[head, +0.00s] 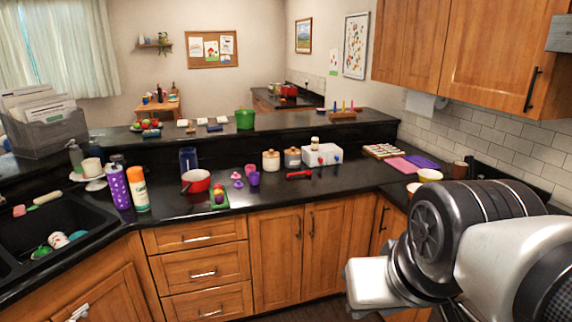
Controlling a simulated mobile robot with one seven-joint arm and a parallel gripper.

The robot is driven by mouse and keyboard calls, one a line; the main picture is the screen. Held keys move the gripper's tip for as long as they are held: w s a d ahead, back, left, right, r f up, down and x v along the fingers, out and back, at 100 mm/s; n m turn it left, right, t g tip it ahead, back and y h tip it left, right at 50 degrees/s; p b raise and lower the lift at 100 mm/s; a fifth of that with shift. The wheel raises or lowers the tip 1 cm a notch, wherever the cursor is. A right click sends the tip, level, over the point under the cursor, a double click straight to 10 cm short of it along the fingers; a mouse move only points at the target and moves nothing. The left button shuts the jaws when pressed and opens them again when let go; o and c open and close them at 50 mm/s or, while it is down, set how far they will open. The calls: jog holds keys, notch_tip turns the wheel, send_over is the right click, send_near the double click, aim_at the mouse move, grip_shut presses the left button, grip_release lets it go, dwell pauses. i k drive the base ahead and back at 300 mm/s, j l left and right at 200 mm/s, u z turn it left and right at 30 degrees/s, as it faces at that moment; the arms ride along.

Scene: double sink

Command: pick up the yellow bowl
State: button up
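A pale yellow bowl (430,175) sits upright on the black counter at the right, behind my arm. A second whitish bowl or dish (412,187) stands just in front of it and to the left, partly hidden by my arm. My arm fills the lower right of the head view, in front of the counter. The fingers of my gripper do not show, so I cannot see whether they hold anything.
Purple and pink mats (404,165) lie left of the yellow bowl, and a brown cup (459,170) stands to its right. The double sink (75,216) is at far left.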

aim_at(424, 175)
jog(key=i+z, duration=0.25)
jog(key=i, duration=0.2)
jog(key=i+j+z, duration=0.25)
jog(key=i, duration=0.2)
jog(key=i+j+z, duration=0.2)
jog(key=i, duration=0.25)
jog(key=i+j+z, duration=1.05)
jog(key=j+z, duration=0.15)
